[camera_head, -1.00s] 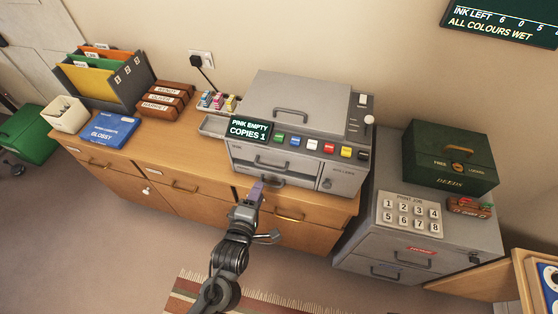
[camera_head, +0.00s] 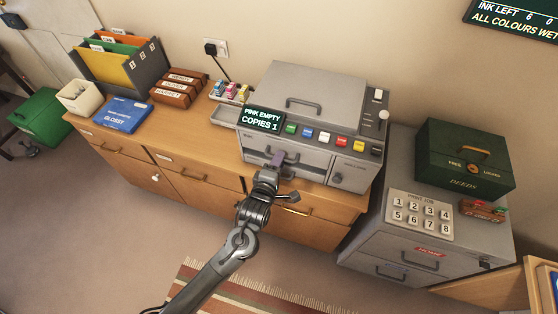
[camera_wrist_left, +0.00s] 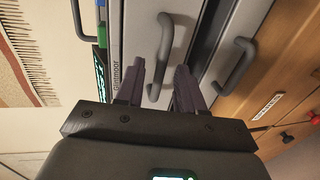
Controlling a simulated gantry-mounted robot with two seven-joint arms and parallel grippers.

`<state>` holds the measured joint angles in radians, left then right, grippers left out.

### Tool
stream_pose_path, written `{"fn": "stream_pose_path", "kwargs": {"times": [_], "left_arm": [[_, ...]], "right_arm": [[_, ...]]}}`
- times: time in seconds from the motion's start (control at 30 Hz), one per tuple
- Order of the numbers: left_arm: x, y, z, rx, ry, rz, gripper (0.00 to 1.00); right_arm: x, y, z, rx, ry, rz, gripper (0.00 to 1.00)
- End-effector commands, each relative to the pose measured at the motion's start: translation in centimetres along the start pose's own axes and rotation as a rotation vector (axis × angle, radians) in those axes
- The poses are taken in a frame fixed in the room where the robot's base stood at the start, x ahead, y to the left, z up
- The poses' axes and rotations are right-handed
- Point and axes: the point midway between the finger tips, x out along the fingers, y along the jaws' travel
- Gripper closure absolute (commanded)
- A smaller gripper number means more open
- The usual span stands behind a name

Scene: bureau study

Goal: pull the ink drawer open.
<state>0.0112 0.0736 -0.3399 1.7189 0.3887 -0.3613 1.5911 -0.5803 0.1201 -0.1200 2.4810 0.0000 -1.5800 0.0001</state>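The grey printer (camera_head: 300,95) stands on the wooden bureau. Its front has two stacked grey drawers with bar handles; I cannot read which is labelled ink. In the left wrist view, my left gripper (camera_wrist_left: 160,85) is open, with one dark finger on either side of the upper bar handle (camera_wrist_left: 162,50). The lower handle (camera_wrist_left: 236,62) is to the right of the fingers. Both drawers look closed. In the head view my left gripper (camera_head: 278,158) is at the printer front and hides part of the upper handle. My right gripper is not in view.
A small grey compartment (camera_head: 352,172) with a knob is at the printer's right front. Coloured ink bottles (camera_head: 230,90) stand in a tray at its left. Wooden bureau drawers (camera_head: 200,185) lie below. A green deeds box (camera_head: 465,160) sits on the right cabinet.

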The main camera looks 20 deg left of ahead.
Motion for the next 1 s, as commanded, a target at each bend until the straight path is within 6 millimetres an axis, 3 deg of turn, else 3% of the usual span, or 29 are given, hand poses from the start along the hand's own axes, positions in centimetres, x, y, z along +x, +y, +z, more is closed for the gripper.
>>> {"fn": "stream_pose_path", "kwargs": {"times": [0.43,0.7,1.0], "left_arm": [[0.88,0.01,-0.01,0.000,0.000,0.000,0.62],[0.87,-0.01,-0.01,0.000,0.000,0.000,1.00],[0.85,-0.01,-0.01,0.000,0.000,-0.001,1.00]], "right_arm": [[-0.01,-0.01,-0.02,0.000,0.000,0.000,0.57],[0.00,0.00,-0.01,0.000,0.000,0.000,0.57],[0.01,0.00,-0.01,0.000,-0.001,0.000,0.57]]}}
